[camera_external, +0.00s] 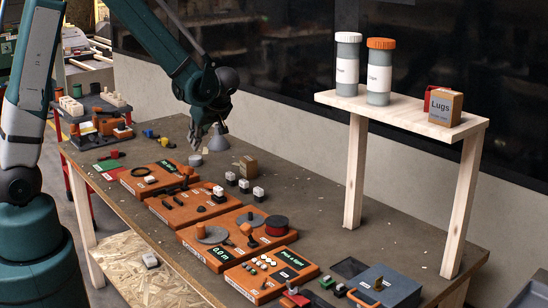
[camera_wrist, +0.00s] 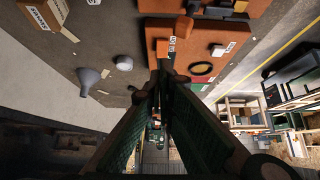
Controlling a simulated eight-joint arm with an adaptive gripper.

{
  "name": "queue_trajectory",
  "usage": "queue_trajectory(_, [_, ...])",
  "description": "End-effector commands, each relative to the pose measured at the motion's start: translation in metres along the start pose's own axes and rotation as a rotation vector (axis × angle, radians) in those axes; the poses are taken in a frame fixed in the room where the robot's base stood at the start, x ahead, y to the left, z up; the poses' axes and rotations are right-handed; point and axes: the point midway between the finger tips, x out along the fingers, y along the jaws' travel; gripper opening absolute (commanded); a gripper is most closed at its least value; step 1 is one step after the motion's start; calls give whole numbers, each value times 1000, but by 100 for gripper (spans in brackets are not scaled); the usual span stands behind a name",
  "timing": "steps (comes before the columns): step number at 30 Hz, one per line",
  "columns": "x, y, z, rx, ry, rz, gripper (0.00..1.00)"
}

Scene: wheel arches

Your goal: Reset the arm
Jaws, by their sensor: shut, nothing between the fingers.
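My arm reaches in from the upper left in the external view. My gripper (camera_external: 208,140) hangs above the far left part of the brown workbench (camera_external: 330,225), close to a grey funnel-shaped piece (camera_external: 218,138). In the wrist view the two fingers (camera_wrist: 160,85) come together at their tips. The gripper is shut and holds nothing. The grey piece also shows in the wrist view (camera_wrist: 88,78), left of the fingers. Orange trays are beyond the fingertips.
Several orange trays (camera_external: 222,258) with small parts line the bench's near side. A wooden shelf (camera_external: 400,112) at the right holds two canisters (camera_external: 347,70) and a Lugs box (camera_external: 443,105). A cardboard box (camera_external: 248,167) and small white-topped blocks stand mid-bench. The back right of the bench is mostly clear.

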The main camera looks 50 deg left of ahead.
Motion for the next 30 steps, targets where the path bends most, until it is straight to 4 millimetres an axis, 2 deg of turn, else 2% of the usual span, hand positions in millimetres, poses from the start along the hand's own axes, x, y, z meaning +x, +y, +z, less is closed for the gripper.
queue_trajectory(8, [-1,0,0,4,-2,2,0])
queue_trajectory(14, [-9,-5,-2,42,-18,17,0])
queue_trajectory(30, [-64,-38,-7,322,-122,154,0])
